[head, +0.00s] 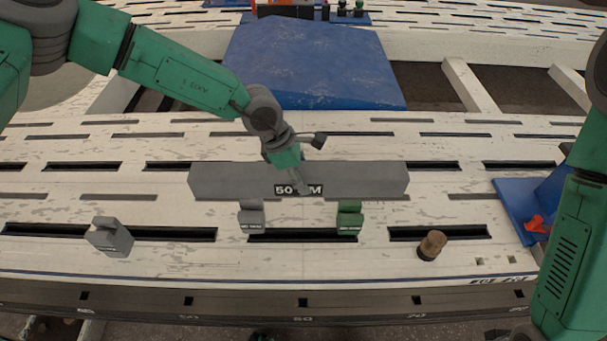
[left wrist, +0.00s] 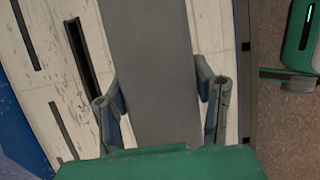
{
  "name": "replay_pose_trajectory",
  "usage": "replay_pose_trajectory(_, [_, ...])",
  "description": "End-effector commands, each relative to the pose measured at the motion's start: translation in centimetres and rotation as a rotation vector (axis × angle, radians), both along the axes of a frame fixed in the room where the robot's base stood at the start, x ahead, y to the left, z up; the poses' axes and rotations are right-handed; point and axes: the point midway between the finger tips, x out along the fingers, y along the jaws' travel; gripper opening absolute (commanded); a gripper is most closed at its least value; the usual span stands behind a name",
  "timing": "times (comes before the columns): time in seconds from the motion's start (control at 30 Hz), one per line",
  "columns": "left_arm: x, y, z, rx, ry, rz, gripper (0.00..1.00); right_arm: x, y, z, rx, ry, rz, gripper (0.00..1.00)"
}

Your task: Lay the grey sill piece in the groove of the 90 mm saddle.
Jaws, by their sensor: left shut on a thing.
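The grey sill piece (head: 230,181) is a long bar lying across the middle of the head view, with a partly covered label on its front face. My left gripper (head: 299,182) is shut on it near its middle; in the left wrist view a finger shows on each side of the bar (left wrist: 150,60). Just below the bar in the picture stand a grey saddle (head: 251,217) and a green saddle (head: 349,218). Their labels are too small to read, so I cannot tell which is the 90 mm one. Whether the bar touches them is unclear. My right gripper is out of view.
A grey block (head: 110,237) stands at the left front and a brown cylinder (head: 432,245) at the right front. A blue tray (head: 515,200) with a red item is at the right. A blue slab (head: 312,65) lies behind. The white bench (head: 70,258) has several slots.

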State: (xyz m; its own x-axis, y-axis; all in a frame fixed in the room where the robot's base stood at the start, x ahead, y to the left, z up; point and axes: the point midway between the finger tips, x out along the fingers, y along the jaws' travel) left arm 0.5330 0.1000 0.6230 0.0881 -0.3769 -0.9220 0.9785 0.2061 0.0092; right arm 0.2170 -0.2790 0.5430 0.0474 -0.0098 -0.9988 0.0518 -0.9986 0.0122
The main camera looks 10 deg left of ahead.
Motion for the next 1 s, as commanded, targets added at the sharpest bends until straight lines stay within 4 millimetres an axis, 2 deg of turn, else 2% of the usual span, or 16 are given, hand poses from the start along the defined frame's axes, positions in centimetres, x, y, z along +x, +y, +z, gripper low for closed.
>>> replay_pose_trajectory(0.03, [0.2,-0.2,0.5,-0.006,-0.005,0.001,0.0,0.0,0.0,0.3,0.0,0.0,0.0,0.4])
replay_pose_trajectory(0.17, [0.2,-0.3,0.5,-0.005,-0.005,0.003,0.0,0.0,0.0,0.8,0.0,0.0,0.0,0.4])
replay_pose_trajectory(1.0, [0.2,-0.3,-6.3,-0.006,-0.006,0.003,0.0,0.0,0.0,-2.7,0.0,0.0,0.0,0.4])
